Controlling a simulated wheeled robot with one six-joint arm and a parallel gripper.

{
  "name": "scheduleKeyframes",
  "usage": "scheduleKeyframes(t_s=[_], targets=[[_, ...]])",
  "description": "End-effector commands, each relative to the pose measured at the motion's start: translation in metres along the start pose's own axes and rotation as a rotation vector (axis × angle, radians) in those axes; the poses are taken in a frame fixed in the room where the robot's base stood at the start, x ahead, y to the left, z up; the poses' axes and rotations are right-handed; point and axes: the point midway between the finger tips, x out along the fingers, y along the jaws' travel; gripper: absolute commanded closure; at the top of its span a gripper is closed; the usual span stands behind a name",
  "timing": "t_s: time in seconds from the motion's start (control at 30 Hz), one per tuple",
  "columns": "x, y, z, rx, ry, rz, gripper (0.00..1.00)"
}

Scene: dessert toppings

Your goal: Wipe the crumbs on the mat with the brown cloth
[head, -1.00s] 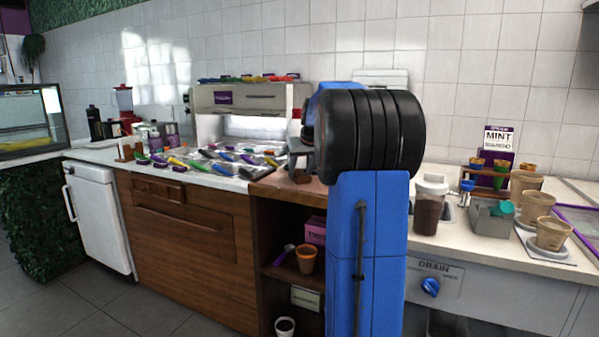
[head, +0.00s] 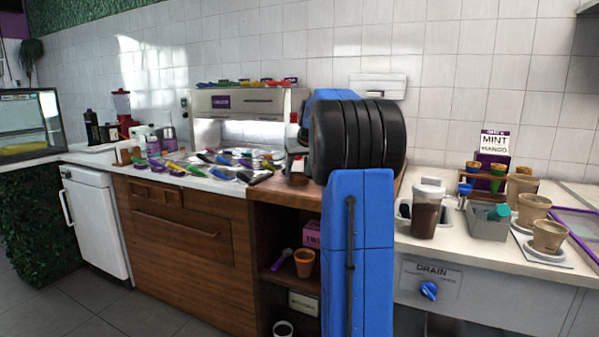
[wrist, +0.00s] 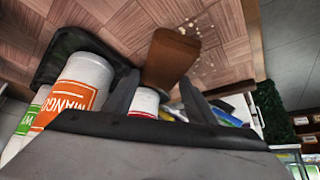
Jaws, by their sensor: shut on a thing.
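The cloth sticks out beyond the fingertips, over or against a brown, wood-patterned surface (wrist: 105,32). Whether it touches that surface I cannot tell. Small pale crumbs (wrist: 194,27) lie scattered on the surface close beside the cloth's far end. I cannot make out a separate mat edge. In the head view my own arm hides the gripper, the cloth and the crumbs.
In the wrist view, a white tub with an orange MANGO label (wrist: 75,92) stands by a black tray (wrist: 72,48), left of the fingers. A white and red container (wrist: 145,100) shows between the fingers. In the head view, a lidded jar (head: 427,212) and grey bin (head: 488,222) stand right of my arm.

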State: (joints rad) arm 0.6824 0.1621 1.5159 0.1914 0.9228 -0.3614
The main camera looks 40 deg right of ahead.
Motion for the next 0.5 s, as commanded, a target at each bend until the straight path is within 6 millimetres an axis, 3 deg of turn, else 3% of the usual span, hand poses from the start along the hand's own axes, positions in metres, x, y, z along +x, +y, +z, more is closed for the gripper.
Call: scheduleKeyframes(t_s=[0.17,0.5], targets=[[0.003,0.0,-0.002,-0.001,0.004,0.005,0.85],[-0.007,-0.019,0.011,0.0,0.002,-0.001,0.86]])
